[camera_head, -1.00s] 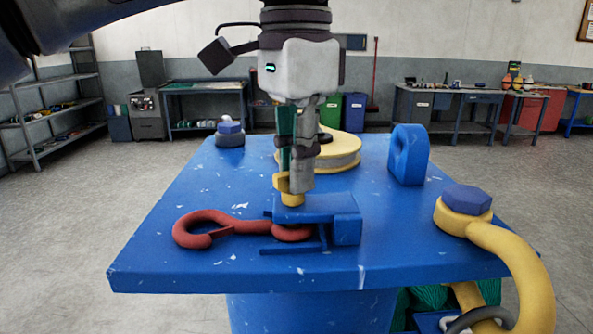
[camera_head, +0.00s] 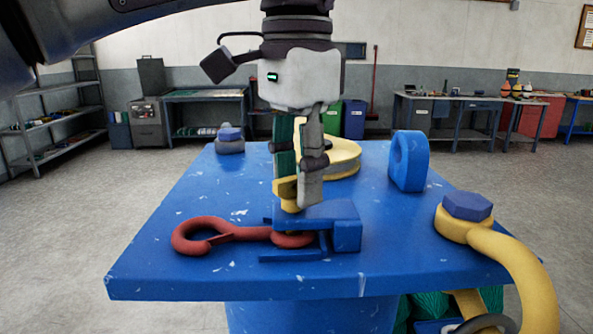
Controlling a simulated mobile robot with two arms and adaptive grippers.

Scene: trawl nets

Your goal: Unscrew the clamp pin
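The yellow clamp pin (camera_head: 286,190) stands in the top of the blue clamp (camera_head: 340,212) on the blue table. My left gripper (camera_head: 298,190) points straight down over the clamp, its fingertips on either side of the pin's head. It looks shut on the pin, though the fingers hide part of the head. The pin's lower end goes into the clamp and is hidden. A red hook (camera_head: 220,230) lies flat on the table with its eye end inside the clamp's opening. My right gripper is not in view.
The blue table (camera_head: 180,280) also bears a yellow reel (camera_head: 343,160) behind the gripper, an upright blue ring block (camera_head: 408,160), a bolt at back left (camera_head: 230,138) and a large yellow shackle (camera_head: 515,265) at the right edge.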

